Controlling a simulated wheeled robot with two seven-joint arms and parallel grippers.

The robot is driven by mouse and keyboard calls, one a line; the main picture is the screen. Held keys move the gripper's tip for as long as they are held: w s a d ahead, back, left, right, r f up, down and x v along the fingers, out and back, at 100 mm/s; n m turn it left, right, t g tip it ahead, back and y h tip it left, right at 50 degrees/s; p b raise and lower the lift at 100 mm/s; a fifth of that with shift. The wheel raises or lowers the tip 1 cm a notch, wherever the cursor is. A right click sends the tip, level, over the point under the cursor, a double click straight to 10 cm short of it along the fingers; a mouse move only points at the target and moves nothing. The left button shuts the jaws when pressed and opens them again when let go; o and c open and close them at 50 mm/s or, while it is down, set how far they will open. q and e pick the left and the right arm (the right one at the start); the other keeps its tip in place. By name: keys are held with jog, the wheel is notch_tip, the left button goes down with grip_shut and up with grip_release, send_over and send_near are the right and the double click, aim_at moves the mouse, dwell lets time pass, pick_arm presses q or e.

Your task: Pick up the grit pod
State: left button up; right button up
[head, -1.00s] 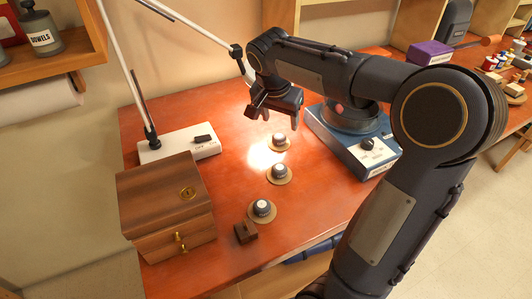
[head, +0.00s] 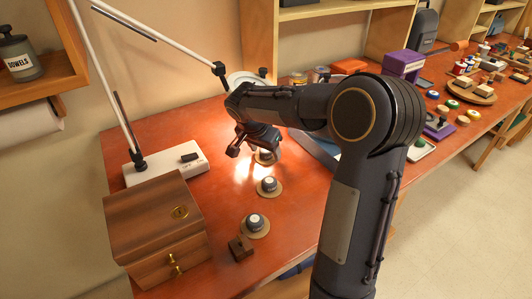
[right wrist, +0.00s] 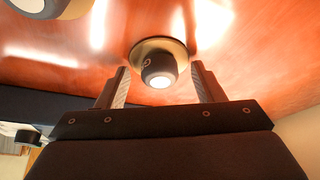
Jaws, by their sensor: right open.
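No readable label shows which is the grit pod. The middle pod (head: 268,185) and near pod (head: 254,221) are in full view. In the right wrist view, a pod (right wrist: 158,68) on its disc shows between the two fingers of my open right gripper (right wrist: 162,76), with a gap on each side. Part of another pod (right wrist: 30,5) shows at the top left. My left gripper is out of view.
A wooden chest (head: 150,218) and a white lamp base (head: 165,164) stand left of the pods. A small notched wooden block (head: 240,248) sits by the near pod. A blue device (head: 318,146) is partly behind my right arm. Craft items fill the table at right.

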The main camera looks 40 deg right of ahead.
jog(key=shift+c, duration=0.3)
jog(key=c, duration=1)
jog(key=shift+r, duration=0.1)
